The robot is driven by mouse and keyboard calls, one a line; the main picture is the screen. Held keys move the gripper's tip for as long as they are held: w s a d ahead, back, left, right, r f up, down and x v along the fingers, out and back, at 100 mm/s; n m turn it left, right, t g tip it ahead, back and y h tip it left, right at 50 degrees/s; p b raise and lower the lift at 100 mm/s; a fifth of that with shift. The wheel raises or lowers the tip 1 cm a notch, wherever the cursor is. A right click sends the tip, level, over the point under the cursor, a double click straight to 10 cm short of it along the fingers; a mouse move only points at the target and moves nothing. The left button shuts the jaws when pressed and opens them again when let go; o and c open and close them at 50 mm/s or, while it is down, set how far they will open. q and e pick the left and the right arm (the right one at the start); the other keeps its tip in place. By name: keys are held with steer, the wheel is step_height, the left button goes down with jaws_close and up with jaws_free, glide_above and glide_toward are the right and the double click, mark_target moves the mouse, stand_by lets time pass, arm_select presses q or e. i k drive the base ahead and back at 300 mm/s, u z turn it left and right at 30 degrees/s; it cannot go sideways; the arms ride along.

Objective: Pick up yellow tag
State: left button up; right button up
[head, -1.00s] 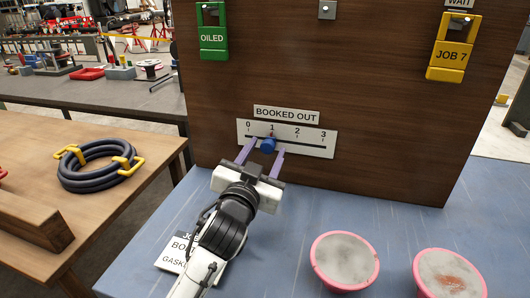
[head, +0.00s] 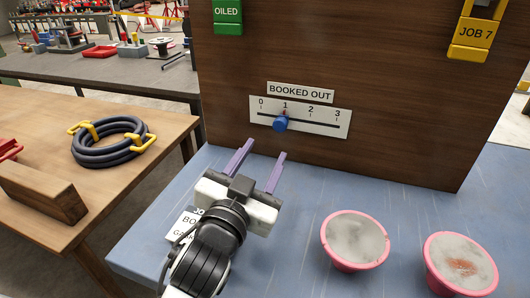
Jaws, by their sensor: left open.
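The yellow tag (head: 472,36) reads JOB 7 and hangs on the upright brown wooden board at the upper right. Its top is cut off by the frame edge. My left gripper (head: 265,150) is open and empty, its two purple fingers pointing at the board. It is just below and apart from the blue slider knob (head: 280,124), well to the lower left of the yellow tag. The knob stands near 1 on the white scale (head: 325,128) under the BOOKED OUT label. My right gripper is not in view.
A green OILED tag (head: 228,15) hangs at the board's upper left. Two pink-rimmed bowls (head: 355,241) (head: 460,265) stand on the blue table, front right. A white card (head: 186,224) lies partly under my left arm. A coiled dark hose (head: 108,141) lies on the wooden table at left.

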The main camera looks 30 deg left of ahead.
mark_target(472, 38)
steer(key=k, duration=1)
